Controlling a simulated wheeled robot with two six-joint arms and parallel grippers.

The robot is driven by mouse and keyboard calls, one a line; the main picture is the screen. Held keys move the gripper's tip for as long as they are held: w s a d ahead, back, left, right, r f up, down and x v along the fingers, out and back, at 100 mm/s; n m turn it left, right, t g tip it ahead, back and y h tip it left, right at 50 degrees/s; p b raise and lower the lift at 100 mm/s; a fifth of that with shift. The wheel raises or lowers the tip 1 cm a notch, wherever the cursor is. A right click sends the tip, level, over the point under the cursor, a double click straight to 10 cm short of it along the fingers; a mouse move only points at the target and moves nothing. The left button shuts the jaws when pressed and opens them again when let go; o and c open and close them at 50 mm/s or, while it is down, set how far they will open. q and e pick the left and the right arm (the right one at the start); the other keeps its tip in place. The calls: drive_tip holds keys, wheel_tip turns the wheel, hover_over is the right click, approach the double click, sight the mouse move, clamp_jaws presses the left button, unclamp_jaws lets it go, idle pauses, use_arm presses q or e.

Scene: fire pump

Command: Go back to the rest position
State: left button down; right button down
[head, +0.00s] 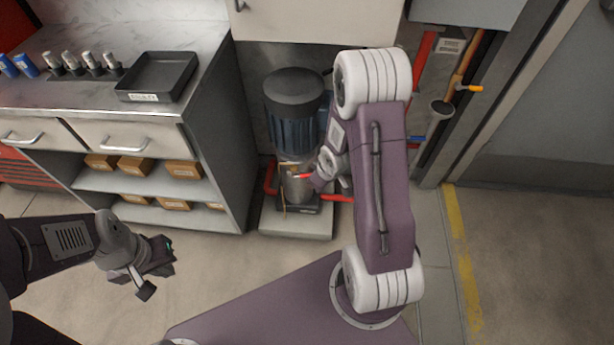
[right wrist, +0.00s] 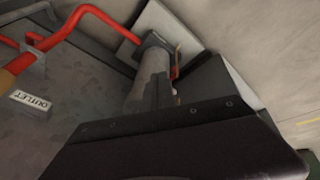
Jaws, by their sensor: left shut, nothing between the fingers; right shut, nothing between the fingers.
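My left gripper (head: 150,275) is shut and empty, over the bare floor in front of the shelf unit at the lower left of the head view. In the right wrist view my right gripper (right wrist: 190,130) shows as a dark shape along the bottom, shut, with nothing seen held.
A red pipe (right wrist: 75,22) and an OUTLET label (right wrist: 31,103) are close to my right wrist. A counter (head: 95,95) with a black tray (head: 158,72) stands at the left. Tools hang on the right wall panel. The floor (head: 215,265) between is clear.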

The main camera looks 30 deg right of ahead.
drive_tip(key=shift+s+d+r, duration=0.5)
drive_tip(key=shift+s+r, duration=0.05)
drive_tip(key=shift+s, duration=0.25)
